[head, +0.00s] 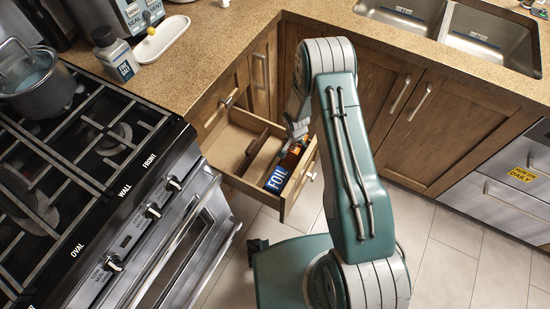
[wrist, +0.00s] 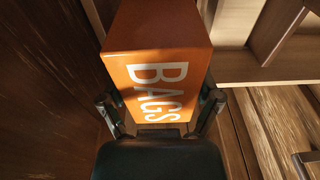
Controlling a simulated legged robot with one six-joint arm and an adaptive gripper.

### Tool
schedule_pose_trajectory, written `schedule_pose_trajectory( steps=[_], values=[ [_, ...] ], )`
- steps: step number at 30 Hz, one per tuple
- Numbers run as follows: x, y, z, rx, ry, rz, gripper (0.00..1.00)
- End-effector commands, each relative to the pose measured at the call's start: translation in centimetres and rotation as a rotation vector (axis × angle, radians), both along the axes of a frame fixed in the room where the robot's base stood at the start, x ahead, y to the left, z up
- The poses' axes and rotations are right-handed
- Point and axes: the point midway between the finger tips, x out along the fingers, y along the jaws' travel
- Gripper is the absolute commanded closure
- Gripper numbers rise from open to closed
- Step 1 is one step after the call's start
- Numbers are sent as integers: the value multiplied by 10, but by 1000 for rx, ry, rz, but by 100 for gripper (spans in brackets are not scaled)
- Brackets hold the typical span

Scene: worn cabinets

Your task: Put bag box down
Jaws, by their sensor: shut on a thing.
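The bag box (wrist: 158,75) is orange with white "BAGS" lettering and fills the middle of the wrist view. My gripper (wrist: 160,112) is shut on its near end, one dark finger on each side. In the head view, the orange of the bag box (head: 292,155) shows just below my gripper (head: 298,133), over or inside the open drawer (head: 302,187). My arm partly hides it. Whether its far end touches the drawer floor cannot be told.
A dark blue foil box (head: 276,179) lies in the drawer beside the bag box. A brown divider (head: 254,153) stands left of it, with bare drawer floor further left. The stove (head: 110,190) is close on the left; cabinet doors (head: 440,120) are on the right.

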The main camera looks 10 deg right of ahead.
Motion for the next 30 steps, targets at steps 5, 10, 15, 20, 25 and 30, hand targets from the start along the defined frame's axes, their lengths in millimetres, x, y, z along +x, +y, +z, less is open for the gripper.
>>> schedule_pose_trajectory(
  steps=[5,10,15,20,25,30],
  values=[
    [-1,0,-31,0,2,1,76],
    [-1,-2,-47,4,2,0,76],
    [-1,-2,-72,4,2,0,76],
    [0,0,-78,2,0,0,76],
    [0,0,-77,1,0,0,76],
    [-1,-1,-79,2,1,0,0]
  ],
)
